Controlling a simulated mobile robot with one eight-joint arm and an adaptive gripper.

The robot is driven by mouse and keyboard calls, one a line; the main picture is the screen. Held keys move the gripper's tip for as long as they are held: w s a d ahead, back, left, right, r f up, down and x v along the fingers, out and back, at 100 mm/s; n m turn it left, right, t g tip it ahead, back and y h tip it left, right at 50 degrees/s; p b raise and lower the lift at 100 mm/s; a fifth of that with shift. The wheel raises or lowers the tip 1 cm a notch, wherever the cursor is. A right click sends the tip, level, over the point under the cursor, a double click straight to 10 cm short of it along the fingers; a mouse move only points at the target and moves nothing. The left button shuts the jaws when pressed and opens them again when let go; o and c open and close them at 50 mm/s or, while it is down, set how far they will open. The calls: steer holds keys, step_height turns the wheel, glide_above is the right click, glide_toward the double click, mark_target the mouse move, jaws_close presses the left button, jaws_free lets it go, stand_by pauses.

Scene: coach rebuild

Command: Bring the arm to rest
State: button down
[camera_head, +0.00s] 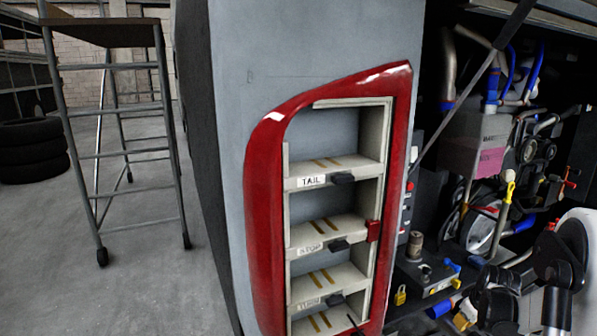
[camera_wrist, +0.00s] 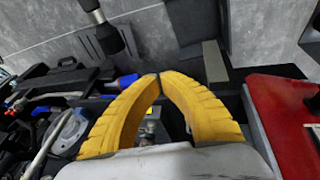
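My gripper (camera_wrist: 159,77) shows in the wrist view as two curved yellow ribbed fingers. Their tips meet at the middle of the picture, and I see nothing held between them. Past the fingers are dark machinery and a grey surface. In the head view, white and black parts of my arm show at the lower right, in front of the open engine bay (camera_head: 490,160). I cannot make out the fingertips in that view.
A red-framed rack (camera_head: 259,180) with shelves labelled TAIL, STOP and TURN is set in the grey coach panel (camera_head: 300,45). A yellow padlock (camera_head: 400,295) is beside it. A wheeled ladder (camera_head: 125,155) and stacked tyres (camera_head: 32,152) stand left. Open floor lies between ladder and coach.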

steer(key=s+a+r+m+t, duration=0.1)
steer(key=s+a+r, duration=0.2)
steer(key=a+r, duration=0.55)
steer(key=s+a+r+m, duration=0.1)
steer(key=s+a+r, duration=0.2)
steer(key=a+r, duration=0.55)
steer(key=s+a+r+m+t, duration=0.1)
steer(key=s+a+r, duration=0.1)
steer(key=s+a, duration=0.4)
steer(key=s+a+r+y, duration=0.1)
steer(key=s+a, duration=0.5)
steer(key=s, duration=0.6)
steer(key=shift+s+a+r+m+t, duration=0.3)
steer(key=shift+s+r+m+t, duration=0.1)
